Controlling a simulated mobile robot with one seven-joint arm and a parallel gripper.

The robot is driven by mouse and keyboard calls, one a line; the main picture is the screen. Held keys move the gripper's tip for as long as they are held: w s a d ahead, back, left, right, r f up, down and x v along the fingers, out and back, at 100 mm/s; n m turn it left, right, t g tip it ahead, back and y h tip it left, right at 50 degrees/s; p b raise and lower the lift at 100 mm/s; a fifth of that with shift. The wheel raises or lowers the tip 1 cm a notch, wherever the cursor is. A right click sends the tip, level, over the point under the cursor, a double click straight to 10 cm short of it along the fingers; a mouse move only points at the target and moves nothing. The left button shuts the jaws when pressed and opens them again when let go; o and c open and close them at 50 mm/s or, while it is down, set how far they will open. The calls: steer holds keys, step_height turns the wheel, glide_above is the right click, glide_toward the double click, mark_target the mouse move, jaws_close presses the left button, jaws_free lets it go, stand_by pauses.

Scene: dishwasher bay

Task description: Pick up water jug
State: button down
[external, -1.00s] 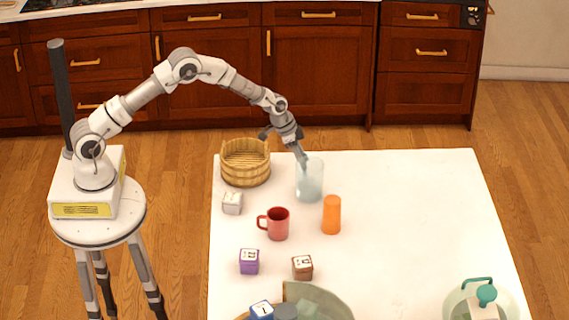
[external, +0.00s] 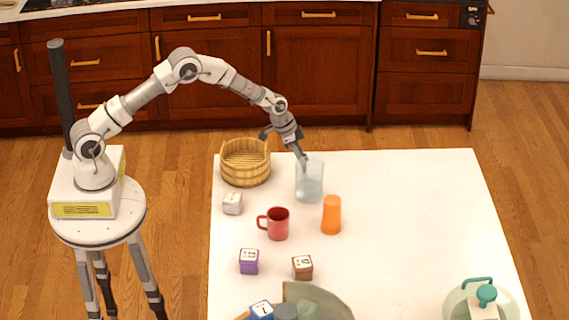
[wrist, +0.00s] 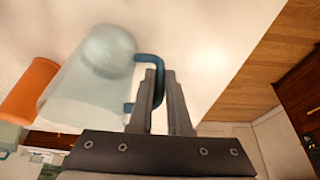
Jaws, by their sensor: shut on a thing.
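The water jug (external: 310,183) is a translucent pale blue vessel near the far edge of the white table. In the wrist view the jug (wrist: 88,85) shows at the left of the fingers, with its dark blue handle (wrist: 150,60) facing me. My gripper (external: 304,161) reaches down to the jug's upper rim side. In the wrist view my gripper (wrist: 161,80) has its two fingers shut on the handle. I cannot tell any gap between the jug's base and the table.
An orange cup (external: 331,215) stands close in front and right of the jug. A woven basket (external: 246,165) is to its left. A red mug (external: 277,224) and several small blocks lie nearer.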

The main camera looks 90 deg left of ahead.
steer(key=shift+w+r, duration=0.1)
steer(key=shift+r, duration=0.15)
stand_by(0.7)
